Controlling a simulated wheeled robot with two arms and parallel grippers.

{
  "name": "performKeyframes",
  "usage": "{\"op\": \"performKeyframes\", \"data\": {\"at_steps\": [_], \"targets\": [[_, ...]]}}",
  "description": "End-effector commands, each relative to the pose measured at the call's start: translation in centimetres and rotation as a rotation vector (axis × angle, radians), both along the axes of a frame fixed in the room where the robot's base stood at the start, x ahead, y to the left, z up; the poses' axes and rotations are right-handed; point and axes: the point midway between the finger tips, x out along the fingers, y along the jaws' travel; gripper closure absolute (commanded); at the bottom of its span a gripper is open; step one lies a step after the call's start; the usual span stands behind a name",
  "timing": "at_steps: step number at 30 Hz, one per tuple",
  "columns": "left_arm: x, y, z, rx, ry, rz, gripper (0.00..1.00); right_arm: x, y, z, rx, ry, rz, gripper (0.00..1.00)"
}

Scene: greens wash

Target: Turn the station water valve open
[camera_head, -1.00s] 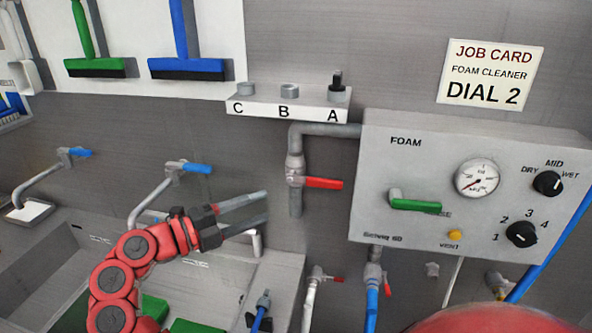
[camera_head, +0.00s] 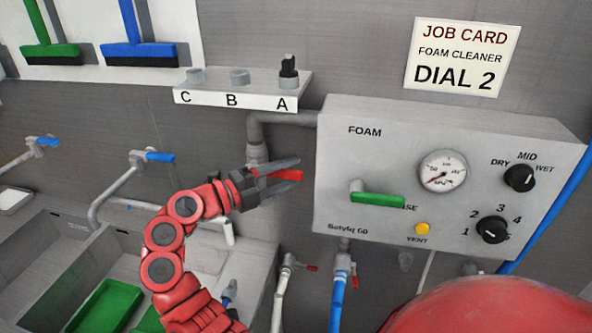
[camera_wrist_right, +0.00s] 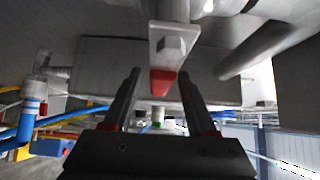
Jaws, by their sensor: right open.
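The water valve is on the grey vertical pipe (camera_head: 256,150) left of the foam box. Its red lever (camera_head: 286,175) points right, across the pipe. My right gripper (camera_head: 288,174) is open, with one finger above and one below the lever. In the right wrist view the red lever (camera_wrist_right: 162,82) shows between the two spread fingers, with gaps on both sides. The gripper hides the valve body in the head view. My left gripper is not in view.
The foam box (camera_head: 335,205) with green lever (camera_head: 377,200), gauge and dials is close on the right. A shelf (camera_head: 225,98) marked C, B, A is above. A sink with blue-handled taps (camera_head: 160,156) and green trays (camera_head: 105,305) lies left and below.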

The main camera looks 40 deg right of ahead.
Motion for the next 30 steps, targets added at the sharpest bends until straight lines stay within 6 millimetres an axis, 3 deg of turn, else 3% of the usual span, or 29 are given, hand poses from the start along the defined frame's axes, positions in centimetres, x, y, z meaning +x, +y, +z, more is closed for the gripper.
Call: {"op": "performKeyframes", "data": {"at_steps": [9,18,30], "targets": [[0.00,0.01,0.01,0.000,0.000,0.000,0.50,0.01,-0.11,-0.02,-0.001,0.001,0.001,0.44],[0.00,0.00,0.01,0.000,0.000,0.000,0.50,0.01,-0.10,-0.01,-0.001,0.001,0.001,0.98],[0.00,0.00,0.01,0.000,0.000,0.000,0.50,0.01,-0.09,-0.01,-0.001,0.001,0.001,1.00]]}}
